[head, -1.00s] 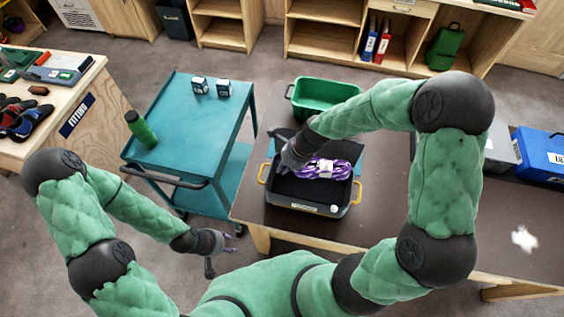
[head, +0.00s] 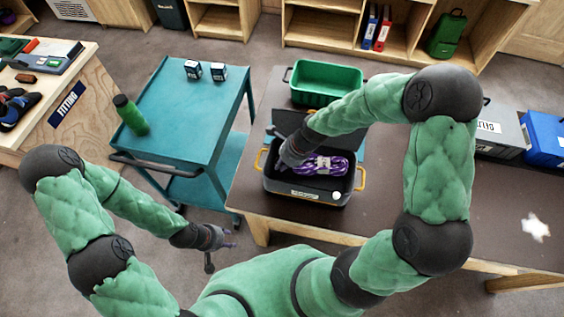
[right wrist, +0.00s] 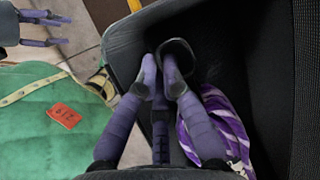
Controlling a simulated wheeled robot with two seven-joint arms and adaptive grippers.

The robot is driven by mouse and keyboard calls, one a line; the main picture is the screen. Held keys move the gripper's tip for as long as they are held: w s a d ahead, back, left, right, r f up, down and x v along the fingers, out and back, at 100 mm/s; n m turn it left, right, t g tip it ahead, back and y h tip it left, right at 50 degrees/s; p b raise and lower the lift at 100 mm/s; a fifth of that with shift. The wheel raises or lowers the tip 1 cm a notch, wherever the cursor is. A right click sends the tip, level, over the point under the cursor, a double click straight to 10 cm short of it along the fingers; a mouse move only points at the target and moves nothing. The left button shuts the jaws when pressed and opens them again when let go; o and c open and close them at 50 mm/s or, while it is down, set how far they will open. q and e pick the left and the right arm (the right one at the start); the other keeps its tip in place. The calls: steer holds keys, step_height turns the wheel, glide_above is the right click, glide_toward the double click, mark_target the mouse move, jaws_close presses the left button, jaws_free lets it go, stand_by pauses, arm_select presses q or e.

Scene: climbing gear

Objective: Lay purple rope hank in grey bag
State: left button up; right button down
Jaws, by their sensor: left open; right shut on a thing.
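The grey bag (head: 273,183) stands open on the brown table, with a dark inside and yellow handles. The purple rope hank (head: 322,166), purple and white, is inside its outline. My right gripper (head: 297,150) reaches down into the bag at the hank's left end. In the right wrist view its fingers (right wrist: 165,70) are shut around a dark loop-like piece, with the striped hank (right wrist: 228,128) beside and partly under them. The hank's far part is hidden there. My left gripper (head: 218,237) is open and empty, left of the table; it also shows in the right wrist view (right wrist: 45,28).
A green crate (head: 327,83) stands behind the bag. A teal cart (head: 180,110) with a green bottle (head: 131,115) and two small boxes is to the left. Grey (head: 500,135) and blue (head: 545,138) bins stand on the right. The table's right front is mostly clear.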

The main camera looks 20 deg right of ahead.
steer(key=shift+f+b, duration=2.7)
steer(key=shift+f, duration=2.1)
steer(key=c, duration=1.3)
jaws_free()
steer(key=v, duration=1.2)
steer(key=shift+s, duration=0.1)
